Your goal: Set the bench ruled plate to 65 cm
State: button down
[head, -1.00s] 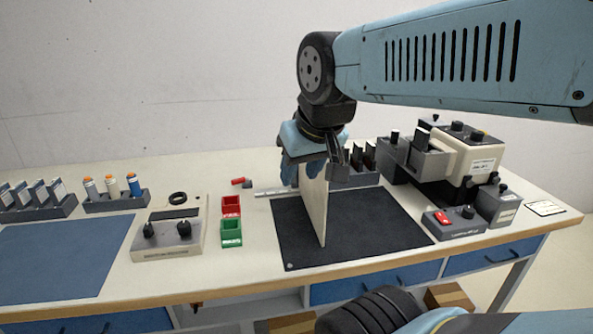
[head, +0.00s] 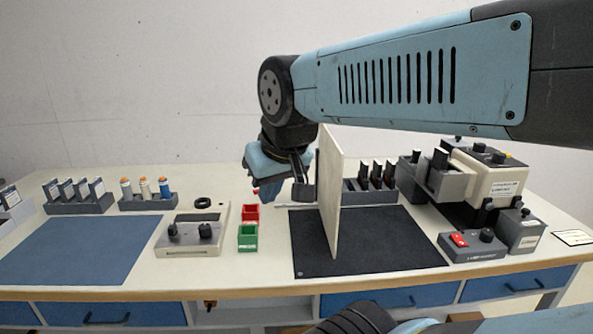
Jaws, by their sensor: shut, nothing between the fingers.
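The upright cream plate (head: 331,200) stands on edge on the black mat (head: 390,245), its broad face turned partly left. A thin metal strip (head: 383,206) runs along the back edge of the mat, passing behind the plate. Any markings on the plate or strip are too small to read. My gripper (head: 300,192) is shut and empty.
A green bin (head: 248,238) and a red bin (head: 250,213) stand left of the mat. A grey knob box (head: 192,236) is farther left. A rack with black pieces (head: 350,196) is behind the mat; a grey and cream machine (head: 490,185) stands right. The mat's front is clear.

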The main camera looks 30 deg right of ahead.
aim_at(329, 158)
jog(key=u, duration=0.15)
jog(key=k, duration=1.05)
jog(key=z, duration=0.75)
jog(key=i, duration=1)
jog(key=u, duration=0.05)
